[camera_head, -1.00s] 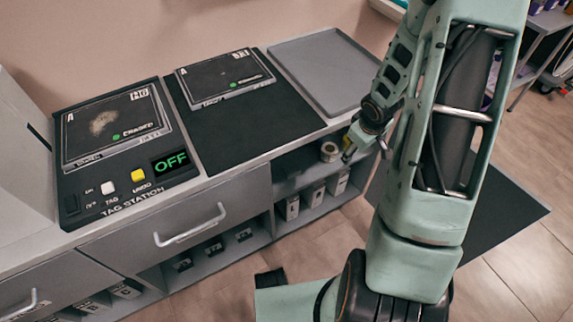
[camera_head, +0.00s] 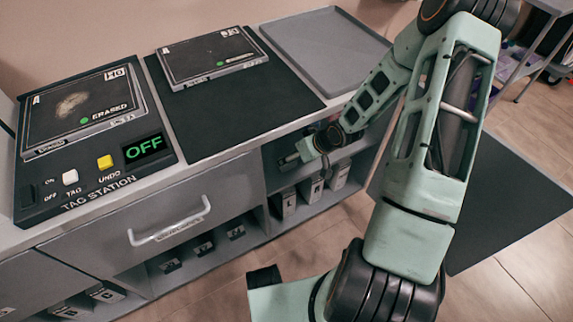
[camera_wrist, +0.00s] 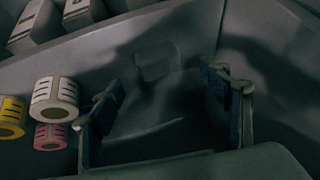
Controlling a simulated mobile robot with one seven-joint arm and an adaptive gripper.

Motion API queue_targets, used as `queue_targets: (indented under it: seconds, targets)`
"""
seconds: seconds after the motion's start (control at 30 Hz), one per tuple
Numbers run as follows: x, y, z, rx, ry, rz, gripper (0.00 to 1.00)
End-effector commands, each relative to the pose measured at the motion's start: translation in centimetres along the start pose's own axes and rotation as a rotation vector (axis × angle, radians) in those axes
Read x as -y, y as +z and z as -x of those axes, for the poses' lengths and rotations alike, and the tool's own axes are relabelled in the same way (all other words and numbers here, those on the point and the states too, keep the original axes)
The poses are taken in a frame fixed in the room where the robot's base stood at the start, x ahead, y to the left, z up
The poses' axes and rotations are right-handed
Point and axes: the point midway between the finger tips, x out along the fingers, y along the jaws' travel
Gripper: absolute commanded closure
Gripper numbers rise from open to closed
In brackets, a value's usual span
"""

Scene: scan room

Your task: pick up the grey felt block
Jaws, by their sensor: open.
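My gripper (camera_wrist: 165,105) is open in the wrist view, one finger at the left and one at the right. A dim grey blocky shape (camera_wrist: 156,62) lies just beyond and between the fingertips. It looks like the grey felt block, but its edges blend into the grey shelf. I see no contact between it and the fingers. In the head view my gripper (camera_head: 290,158) reaches into the upper open shelf below the counter. The block cannot be made out there.
White (camera_wrist: 54,98), yellow (camera_wrist: 12,117) and pink (camera_wrist: 50,137) label rolls stand left of my gripper. Labelled boxes (camera_wrist: 35,25) are at the upper left. The counter (camera_head: 225,160) is above the shelf. The tag station (camera_head: 95,185) reads OFF. A grey tray (camera_head: 325,50) lies on the counter.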

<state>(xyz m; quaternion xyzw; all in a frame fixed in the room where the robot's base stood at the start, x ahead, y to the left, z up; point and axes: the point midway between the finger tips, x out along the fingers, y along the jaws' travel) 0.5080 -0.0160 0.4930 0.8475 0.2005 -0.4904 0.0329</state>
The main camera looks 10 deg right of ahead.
Motion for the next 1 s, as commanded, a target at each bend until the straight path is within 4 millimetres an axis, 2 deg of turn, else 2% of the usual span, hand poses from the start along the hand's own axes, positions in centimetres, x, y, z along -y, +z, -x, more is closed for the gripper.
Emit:
queue_targets:
  seconds: [0.17, 0.43, 0.7, 1.0]
  targets:
    - [-0.1, 0.1, -1.3, 0.001, 0.0, 0.0, 0.3]
    - [-0.1, 0.1, -5.1, 0.002, -0.001, 0.001, 0.3]
    - [-0.2, -0.1, -5.3, 0.001, 0.0, 0.0, 0.3]
    - [-0.2, -0.1, -5.3, 0.001, 0.0, 0.0, 0.63]
